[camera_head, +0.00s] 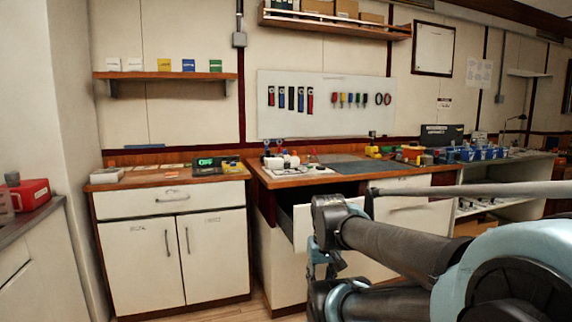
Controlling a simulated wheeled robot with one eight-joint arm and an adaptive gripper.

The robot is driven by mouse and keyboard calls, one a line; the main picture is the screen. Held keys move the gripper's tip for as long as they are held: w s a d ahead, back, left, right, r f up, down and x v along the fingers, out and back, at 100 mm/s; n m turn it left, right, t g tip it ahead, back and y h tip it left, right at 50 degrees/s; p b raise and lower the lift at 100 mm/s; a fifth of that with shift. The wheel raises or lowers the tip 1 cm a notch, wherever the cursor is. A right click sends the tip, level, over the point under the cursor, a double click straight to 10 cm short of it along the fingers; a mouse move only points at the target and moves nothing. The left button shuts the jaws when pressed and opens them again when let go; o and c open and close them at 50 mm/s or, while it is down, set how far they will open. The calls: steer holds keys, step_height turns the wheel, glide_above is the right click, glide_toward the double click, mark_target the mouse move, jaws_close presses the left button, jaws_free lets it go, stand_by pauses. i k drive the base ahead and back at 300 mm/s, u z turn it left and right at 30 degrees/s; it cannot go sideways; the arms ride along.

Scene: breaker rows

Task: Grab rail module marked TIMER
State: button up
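No module with a readable TIMER mark shows; lettering on the small parts is too small to read at this distance. Several small white block-shaped parts (281,161) sit at the left end of the middle workbench (300,176), and I cannot tell whether any is a rail module. More small parts, blue and grey (478,154), stand in a group on the far right bench. My arm crosses the lower right and hides part of the workbench front. I cannot make out my gripper's fingers in this view.
A drawer (301,222) under the workbench stands partly open, behind my arm. A lower cabinet (170,245) with a wooden top stands to the left. A dark mat (360,167) leaves bare room on the bench. A pegboard (325,104) with tools hangs above.

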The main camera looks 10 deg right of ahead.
mark_target(285, 156)
steer(key=z, duration=0.05)
steer(key=i, duration=1)
steer(key=u, duration=0.1)
